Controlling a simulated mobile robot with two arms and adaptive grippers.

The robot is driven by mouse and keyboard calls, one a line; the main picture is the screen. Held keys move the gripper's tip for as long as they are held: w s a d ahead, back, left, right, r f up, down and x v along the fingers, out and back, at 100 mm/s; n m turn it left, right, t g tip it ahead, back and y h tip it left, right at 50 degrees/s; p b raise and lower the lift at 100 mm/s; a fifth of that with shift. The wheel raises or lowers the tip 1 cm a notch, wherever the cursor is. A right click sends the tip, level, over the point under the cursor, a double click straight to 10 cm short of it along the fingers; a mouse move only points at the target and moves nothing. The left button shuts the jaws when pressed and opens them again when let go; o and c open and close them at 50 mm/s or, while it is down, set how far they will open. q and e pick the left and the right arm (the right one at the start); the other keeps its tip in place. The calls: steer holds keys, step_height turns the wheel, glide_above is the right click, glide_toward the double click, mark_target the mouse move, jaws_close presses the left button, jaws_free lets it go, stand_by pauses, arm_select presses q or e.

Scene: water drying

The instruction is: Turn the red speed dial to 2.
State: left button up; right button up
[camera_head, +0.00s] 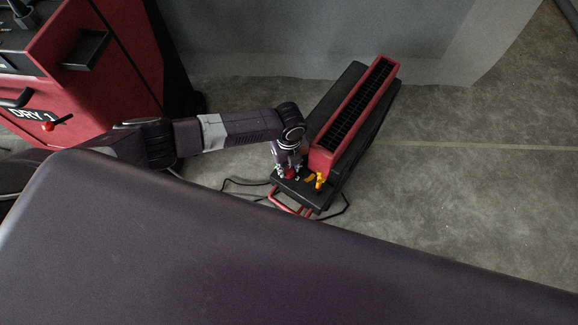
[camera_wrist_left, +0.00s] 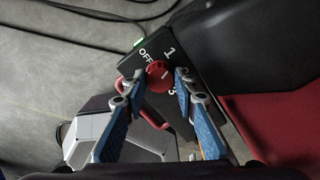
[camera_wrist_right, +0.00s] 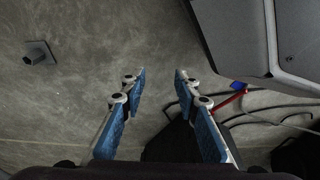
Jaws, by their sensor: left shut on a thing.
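The red speed dial (camera_wrist_left: 159,78) sits on the black end panel of the red and black floor dryer, with white OFF, 1 and 3 marks around it. The 2 mark is not visible, probably behind a finger. A short pale line on the dial points about right, but its exact setting is hard to tell. My left gripper (camera_wrist_left: 155,86) is shut on the dial, one finger on each side. In the head view it (camera_head: 289,172) is at the dryer's near end. My right gripper (camera_wrist_right: 160,76) is open and empty above the floor in the right wrist view.
The dryer (camera_head: 332,158) has a long black grille. A yellow part (camera_head: 319,181) stands beside the dial, and a red tube handle (camera_head: 291,206) and black cables lie at the near end. A red cabinet marked DRY 1 (camera_head: 110,85) stands at left. Floor at right is clear.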

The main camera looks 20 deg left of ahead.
arm_select(q)
steer(key=m, duration=0.3)
steer(key=shift+m, duration=0.4)
steer(key=m, duration=0.2)
steer(key=shift+m, duration=0.3)
steer(key=shift+m+b, duration=0.35)
steer(key=shift+m, duration=1.05)
arm_select(e)
steer(key=w+r, duration=0.2)
steer(key=shift+w+a+r, duration=0.1)
steer(key=shift+a+r, duration=0.05)
steer(key=shift+r, duration=0.15)
